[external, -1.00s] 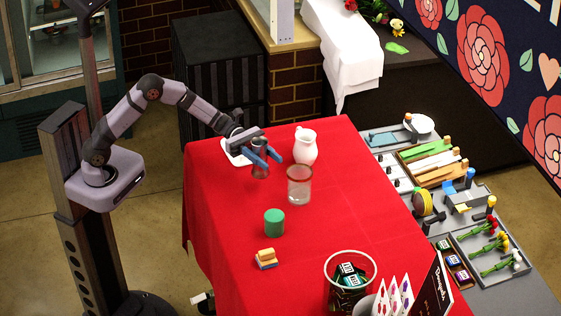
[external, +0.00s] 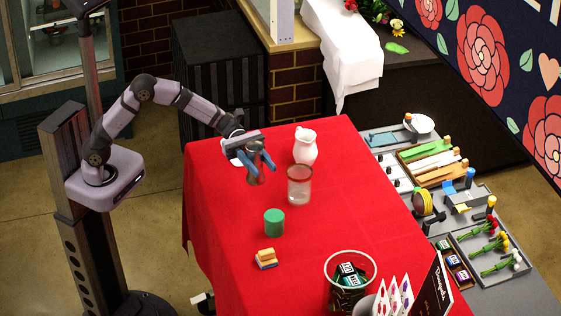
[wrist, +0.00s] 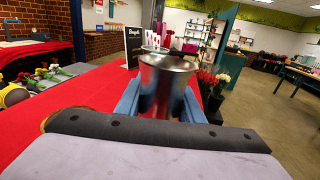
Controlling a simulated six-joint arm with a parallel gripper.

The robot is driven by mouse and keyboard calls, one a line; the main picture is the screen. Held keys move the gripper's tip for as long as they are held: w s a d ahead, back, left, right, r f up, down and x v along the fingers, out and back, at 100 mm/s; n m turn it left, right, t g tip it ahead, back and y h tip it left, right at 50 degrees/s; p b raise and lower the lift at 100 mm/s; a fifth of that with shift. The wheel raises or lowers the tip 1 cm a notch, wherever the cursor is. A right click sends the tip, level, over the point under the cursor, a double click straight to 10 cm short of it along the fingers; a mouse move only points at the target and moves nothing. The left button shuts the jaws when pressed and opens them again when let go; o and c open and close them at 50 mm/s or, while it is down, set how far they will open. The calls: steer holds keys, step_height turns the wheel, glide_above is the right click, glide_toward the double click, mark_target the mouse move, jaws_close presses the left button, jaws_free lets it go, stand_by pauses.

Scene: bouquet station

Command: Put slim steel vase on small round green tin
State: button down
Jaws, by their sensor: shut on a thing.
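My gripper (external: 261,160) is shut on the slim steel vase (external: 254,168), with its blue fingers on either side of it. In the wrist view the vase (wrist: 165,80) stands upright between the blue fingers, its open rim toward the camera. The vase is at the far left part of the red table; I cannot tell for sure whether its base clears the cloth. The small round green tin (external: 274,222) stands on the red cloth, nearer the camera than the vase, with nothing on its top. The tin does not show in the wrist view.
A clear glass (external: 299,186) stands just right of the vase, and a white pitcher (external: 305,146) stands behind it. Small stacked sponge-like blocks (external: 266,258) and a clear bin (external: 350,283) are nearer the front. The red cloth (external: 225,215) left of the tin is bare.

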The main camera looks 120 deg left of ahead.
steer(key=w+d+r+m+g+h+p, duration=0.1)
steer(key=w+d+r, duration=0.2)
steer(key=d, duration=0.4)
steer(key=w+d+r+m+g+h+p, duration=0.1)
steer(key=w+d+r, duration=0.15)
steer(key=d, duration=0.45)
steer(key=w+a+n+t+y, duration=0.4)
steer(key=w+a+y, duration=0.1)
steer(key=w+a, duration=0.15)
step_height(320, 180, down, 9)
steer(key=s+p, duration=0.1)
steer(key=p, duration=0.1)
steer(key=shift+a, duration=0.35)
steer(key=shift+f, duration=0.2)
steer(key=c, duration=1.2)
jaws_free()
steer(key=shift+f, duration=0.1)
